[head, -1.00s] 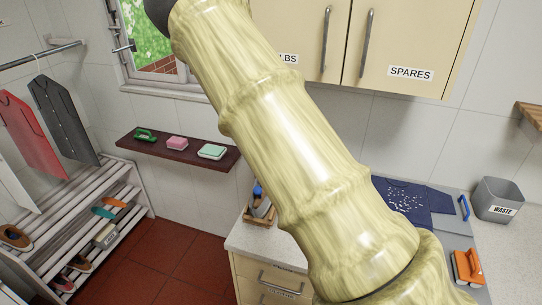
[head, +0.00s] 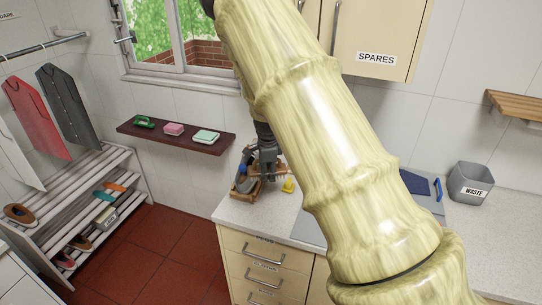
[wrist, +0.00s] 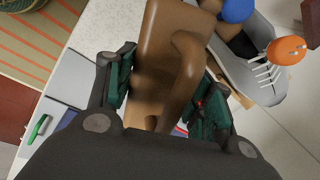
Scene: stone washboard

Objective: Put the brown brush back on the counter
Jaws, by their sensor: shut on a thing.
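The brown brush (wrist: 168,55) is between the two green-padded fingers of my gripper (wrist: 162,98) in the wrist view. My gripper is shut on it. In the head view my gripper (head: 267,172) points down at the left end of the pale speckled counter (head: 232,206), close to a small wooden holder (head: 243,187). The brush cannot be made out clearly in the head view. Whether it touches the counter or holder, I cannot tell.
A grey shoe-like item (wrist: 245,75), a blue ball (wrist: 237,10) and an orange knob (wrist: 287,50) lie close beside the brush. A small yellow item (head: 288,185) is right of my gripper. A grey waste bin (head: 470,183) stands farther right.

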